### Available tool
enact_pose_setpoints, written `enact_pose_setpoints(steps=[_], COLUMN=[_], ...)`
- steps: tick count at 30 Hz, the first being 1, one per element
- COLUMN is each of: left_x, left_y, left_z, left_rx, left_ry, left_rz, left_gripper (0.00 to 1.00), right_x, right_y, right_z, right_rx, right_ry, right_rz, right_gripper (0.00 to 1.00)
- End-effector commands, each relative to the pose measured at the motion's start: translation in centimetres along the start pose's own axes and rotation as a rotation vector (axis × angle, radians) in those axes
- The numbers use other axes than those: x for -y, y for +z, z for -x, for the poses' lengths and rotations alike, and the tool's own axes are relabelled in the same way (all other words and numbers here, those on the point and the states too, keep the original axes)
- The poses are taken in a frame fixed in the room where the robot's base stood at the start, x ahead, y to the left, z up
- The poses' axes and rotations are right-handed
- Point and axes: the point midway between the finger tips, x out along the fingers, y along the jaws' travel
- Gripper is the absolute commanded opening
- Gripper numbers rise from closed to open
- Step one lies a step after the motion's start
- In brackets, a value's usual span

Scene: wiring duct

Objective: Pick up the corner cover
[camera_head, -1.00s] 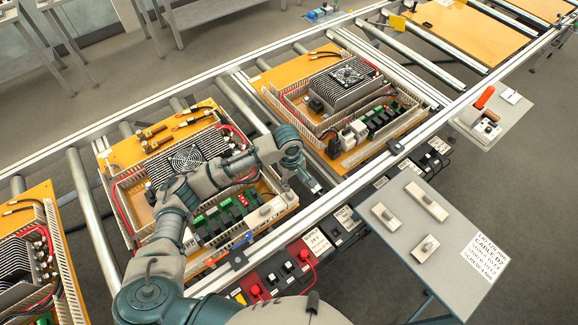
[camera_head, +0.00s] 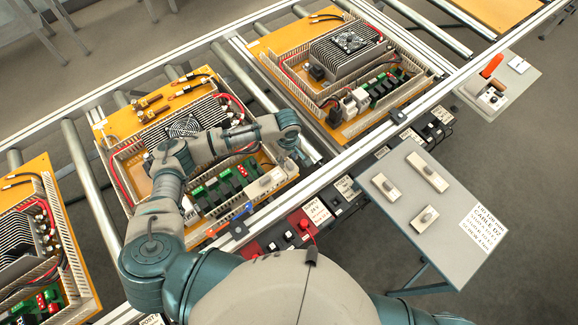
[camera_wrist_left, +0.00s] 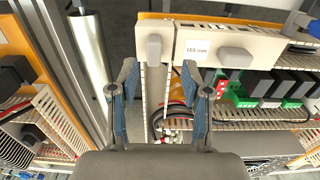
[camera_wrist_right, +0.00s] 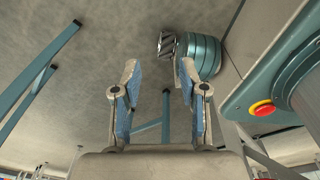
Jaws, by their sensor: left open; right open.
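In the left wrist view, a short beige cover piece with a raised grip block (camera_wrist_left: 155,50) sits at the end of the duct. It looks like the corner cover, beside a longer cover marked 160 mm (camera_wrist_left: 225,48). My left gripper (camera_wrist_left: 163,82) is open, its fingers to either side of the short piece's line and apparently not gripping it. In the head view the left gripper (camera_head: 303,158) is over the right front corner of the middle panel, partly hidden by its wrist. My right gripper (camera_wrist_right: 158,78) is open and empty above the floor.
A grey side table (camera_head: 455,210) holds several beige pieces with knobs and a printed label. Neighbouring panels (camera_head: 340,75) stand left and right on the roller line. A metal rail (camera_head: 330,175) runs along the front. A red button (camera_wrist_right: 262,108) shows in the right wrist view.

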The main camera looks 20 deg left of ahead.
Motion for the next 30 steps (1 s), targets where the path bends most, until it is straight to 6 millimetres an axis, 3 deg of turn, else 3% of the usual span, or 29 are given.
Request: enact_pose_setpoints(steps=[4,9,17,23,30], left_x=[-0.5,-0.7,-0.4,-0.3,-0.3], left_y=[-0.1,0.0,-0.3,-0.5,-0.4], left_z=[-2.2,-4.3,-4.7,-4.7,-4.7], left_rx=[-0.003,-0.003,-0.001,0.001,-0.004], left_ry=[-0.003,-0.003,0.0,0.001,-0.003], left_rz=[0.0,-0.001,-0.001,-0.001,0.0], left_gripper=[0.48,0.48,0.48,0.0,0.0], right_x=[1.4,1.2,-0.5,-0.8,0.8], right_y=[0.0,0.8,1.3,1.3,1.0], right_z=[0.0,-0.1,0.0,0.0,-0.1], right_rx=[0.0,0.012,0.019,0.02,0.015], right_ry=[-0.016,-0.014,0.005,0.01,-0.01], right_rz=[-0.002,0.001,0.004,0.005,-0.002], right_gripper=[0.43,0.43,0.43,0.43,0.43])
